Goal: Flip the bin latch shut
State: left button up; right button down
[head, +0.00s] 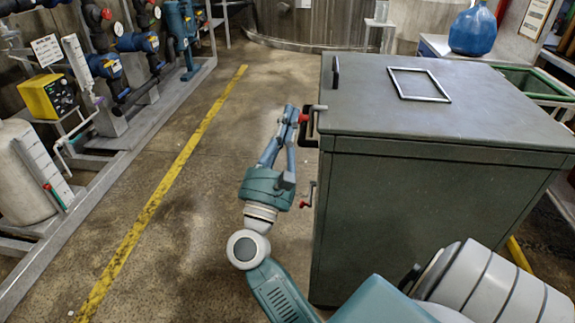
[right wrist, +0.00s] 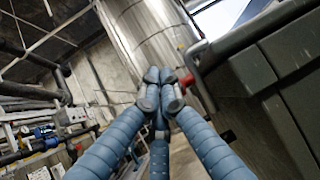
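The bin (head: 440,215) is a grey-green box with a flat lid (head: 470,100). On its left side, near the lid edge, is a dark bracket-like latch (head: 311,128) with a red part (head: 303,118). A second, smaller lever with a red knob (head: 303,204) sits lower on that side. My right gripper (head: 289,112) is just left of the upper latch, fingers pointing away along the bin's side. In the right wrist view its fingertips (right wrist: 162,80) are together with nothing seen between them. The red part (right wrist: 188,79) shows just right of them; contact is unclear. My left gripper is not in view.
A rectangular frame (head: 419,84) and a small dark handle (head: 336,72) are on the lid. A blue jug (head: 473,31) stands behind on a bench. Pipes, a yellow box (head: 47,97) and a white tank (head: 30,172) line the left. The floor between is clear.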

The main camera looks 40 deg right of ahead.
dwell(0.4)
jog(key=v, duration=1.2)
jog(key=shift+f, duration=0.1)
